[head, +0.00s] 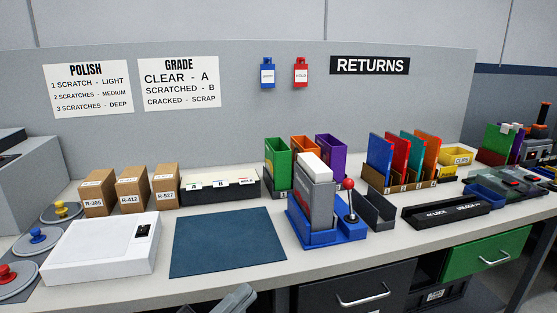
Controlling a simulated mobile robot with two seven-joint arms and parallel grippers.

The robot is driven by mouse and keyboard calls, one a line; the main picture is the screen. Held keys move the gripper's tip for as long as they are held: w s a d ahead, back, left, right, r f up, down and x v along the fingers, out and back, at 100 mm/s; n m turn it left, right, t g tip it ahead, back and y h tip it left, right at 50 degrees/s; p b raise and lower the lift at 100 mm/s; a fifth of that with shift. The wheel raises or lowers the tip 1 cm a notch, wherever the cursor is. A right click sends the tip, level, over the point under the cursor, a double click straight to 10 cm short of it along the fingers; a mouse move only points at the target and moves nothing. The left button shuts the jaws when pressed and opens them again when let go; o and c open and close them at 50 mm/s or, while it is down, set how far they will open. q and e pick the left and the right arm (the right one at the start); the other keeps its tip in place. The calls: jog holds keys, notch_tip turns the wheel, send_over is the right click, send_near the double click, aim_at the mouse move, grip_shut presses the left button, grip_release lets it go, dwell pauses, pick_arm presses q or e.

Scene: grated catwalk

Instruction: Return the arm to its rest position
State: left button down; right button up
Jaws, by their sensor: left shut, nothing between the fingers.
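My left gripper (237,299) shows as a grey shape at the bottom edge of the head view, left of centre. It is low, in front of the bench's front edge, and apart from everything on the bench. It is shut and holds nothing. The rest of its arm is cut off by the frame. My right gripper is out of view.
The long bench (330,262) holds a white box (95,255), a blue mat (225,243), a blue fixture with a red-knobbed lever (349,205), and a black lock bar (445,214). A dark drawer (352,290) and green drawer (487,255) sit below the top.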

pick_arm(q)
jog(key=s+a+f+n+t+y+p, duration=0.1)
jog(key=s+a+f+n+y, duration=0.1)
jog(key=a+f+n+y, duration=0.5)
jog(key=s+a+f+n+y, duration=0.1)
jog(key=a+f+n+y, duration=0.1)
jog(key=f+n+y, duration=0.55)
jog(key=s+a+f+n+g, duration=0.2)
jog(key=s+f, duration=0.3)
jog(key=f, duration=0.1)
jog(key=s+a+f+n+g+y, duration=0.1)
jog(key=s+a+f+n+g, duration=0.2)
jog(key=s+f, duration=0.2)
notch_tip(320, 180, down, 2)
jog(key=shift+s+f+p, duration=0.1)
jog(key=shift+s+p, duration=0.25)
jog(key=shift+s, duration=0.05)
jog(key=shift+a+n+y, duration=0.15)
jog(key=shift+n+y, duration=0.1)
jog(key=shift+n, duration=0.1)
